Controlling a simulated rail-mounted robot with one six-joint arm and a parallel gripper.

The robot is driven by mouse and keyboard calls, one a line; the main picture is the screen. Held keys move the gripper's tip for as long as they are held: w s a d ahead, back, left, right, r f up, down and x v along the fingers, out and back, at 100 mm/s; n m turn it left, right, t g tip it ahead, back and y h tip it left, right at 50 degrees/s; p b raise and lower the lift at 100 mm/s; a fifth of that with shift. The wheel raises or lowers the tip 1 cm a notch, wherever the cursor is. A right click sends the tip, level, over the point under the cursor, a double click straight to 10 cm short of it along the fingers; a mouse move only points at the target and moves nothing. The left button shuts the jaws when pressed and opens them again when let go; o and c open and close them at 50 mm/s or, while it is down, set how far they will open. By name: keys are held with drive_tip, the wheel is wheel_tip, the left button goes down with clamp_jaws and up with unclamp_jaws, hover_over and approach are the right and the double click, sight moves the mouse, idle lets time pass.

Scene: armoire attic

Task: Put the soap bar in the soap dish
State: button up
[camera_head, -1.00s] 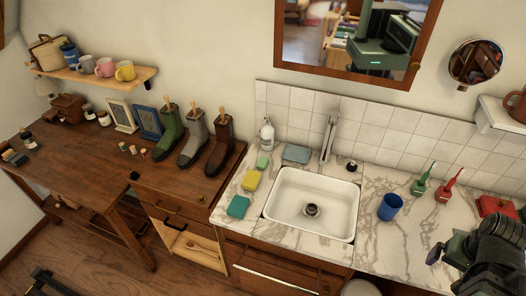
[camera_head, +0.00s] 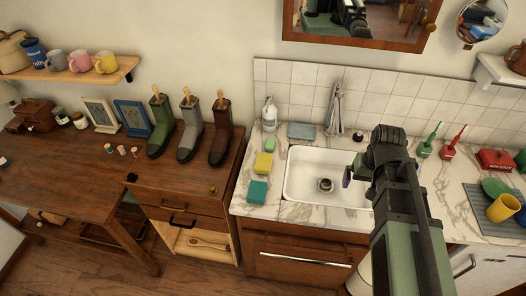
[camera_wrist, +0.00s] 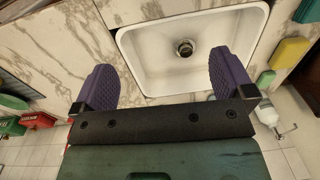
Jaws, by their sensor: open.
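A small green bar (camera_head: 270,144), which looks like the soap bar, lies on the marble counter left of the sink, in front of the white pump bottle. It also shows in the wrist view (camera_wrist: 265,80), right of my right finger. A flat blue-grey dish (camera_head: 301,130), which looks like the soap dish, lies behind the sink against the tiles. I see nothing in it. My gripper (camera_wrist: 162,70) is open and empty, its purple fingers wide apart over the counter and sink. In the head view one purple finger (camera_head: 347,177) shows above the sink's right side; my arm hides the other.
A yellow sponge (camera_head: 263,163) and a teal block (camera_head: 258,191) lie left of the white sink (camera_head: 300,180). The pump bottle (camera_head: 269,114) and faucet (camera_head: 334,108) stand behind. Red and green items, a mat and a yellow mug (camera_head: 504,208) are at right.

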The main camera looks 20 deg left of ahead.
drive_tip(key=w+a+f+n+y+b, duration=0.1)
drive_tip(key=w+a+f+n+b, duration=0.25)
drive_tip(key=w+a, duration=0.6)
drive_tip(key=w+a+f+n+y+b, duration=0.1)
drive_tip(key=w+a+f+n+b, duration=0.15)
drive_tip(key=w+a+n, duration=0.65)
drive_tip(key=n+g+y, duration=0.1)
drive_tip(key=n+y, duration=0.1)
drive_tip(key=n, duration=0.4)
approach(270, 143)
drive_tip(key=b+x, duration=0.2)
drive_tip(key=b, duration=0.1)
drive_tip(key=b+x, duration=0.2)
drive_tip(key=shift+w+d+f, duration=0.1)
drive_tip(key=shift+w+f, duration=0.05)
drive_tip(key=shift+w, duration=0.15)
drive_tip(key=shift+f, duration=0.1)
drive_tip(key=b+x, duration=0.5)
drive_tip(key=shift+s+f, duration=0.1)
drive_tip(key=shift+r, duration=0.3)
drive_tip(key=c, duration=1.1)
